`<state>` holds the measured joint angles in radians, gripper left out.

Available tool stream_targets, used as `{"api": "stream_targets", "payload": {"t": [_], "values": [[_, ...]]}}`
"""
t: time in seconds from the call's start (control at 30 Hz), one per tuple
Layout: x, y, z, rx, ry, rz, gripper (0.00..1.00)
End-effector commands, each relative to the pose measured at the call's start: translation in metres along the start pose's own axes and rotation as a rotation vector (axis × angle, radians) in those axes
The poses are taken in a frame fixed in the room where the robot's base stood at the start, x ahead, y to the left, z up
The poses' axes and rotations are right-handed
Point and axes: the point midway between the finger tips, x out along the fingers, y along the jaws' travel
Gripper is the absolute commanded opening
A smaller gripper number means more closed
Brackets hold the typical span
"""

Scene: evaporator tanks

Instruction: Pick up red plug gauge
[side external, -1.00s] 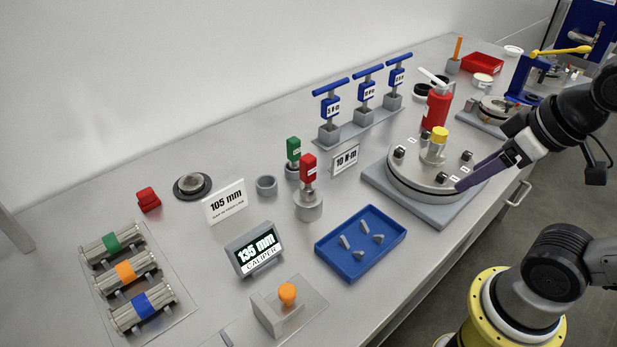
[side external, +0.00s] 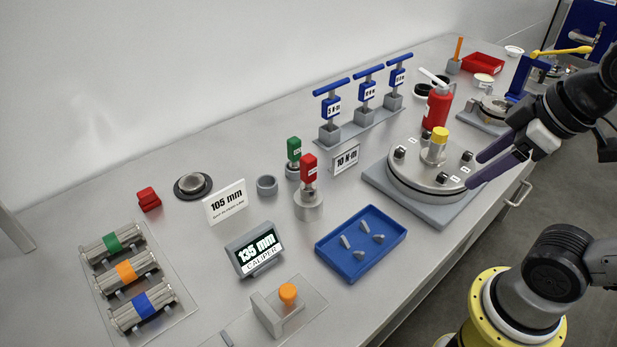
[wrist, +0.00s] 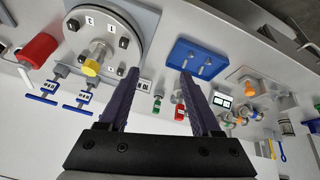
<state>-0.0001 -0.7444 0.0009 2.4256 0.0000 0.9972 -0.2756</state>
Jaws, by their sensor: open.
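The red plug gauge (side external: 309,169) stands upright in a round metal holder (side external: 308,207) near the middle of the table in the side view. In the wrist view the red gauge (wrist: 180,112) shows between my fingers, close to the right one. A green gauge (side external: 293,152) stands just behind it, and also shows in the wrist view (wrist: 157,104). My gripper (side external: 475,170) is open and empty, above the right edge of the flanged disc, well to the right of the red gauge. In the wrist view both dark fingers (wrist: 155,85) are spread apart.
The flanged disc (side external: 402,187) with a yellow-topped post lies beside my gripper. A blue tray (side external: 335,262) with small grey parts sits in front of the gauges. Blue T-handled tools (side external: 331,107) stand behind. A 10 N·m sign (side external: 346,158) and a caliper display (side external: 255,249) flank the red gauge.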

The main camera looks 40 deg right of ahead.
Motion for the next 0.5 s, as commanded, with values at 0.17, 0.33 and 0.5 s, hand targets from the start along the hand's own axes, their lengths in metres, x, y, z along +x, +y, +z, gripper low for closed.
{"api": "stream_targets", "payload": {"t": [0.17, 0.33, 0.5], "values": [[-0.030, 0.009, -0.049, -0.310, -0.039, -0.029, 0.65], [-0.043, 0.011, -0.108, -0.624, -0.096, -0.095, 0.65], [-0.034, 0.004, -0.174, -0.921, -0.151, -0.185, 0.65]]}}
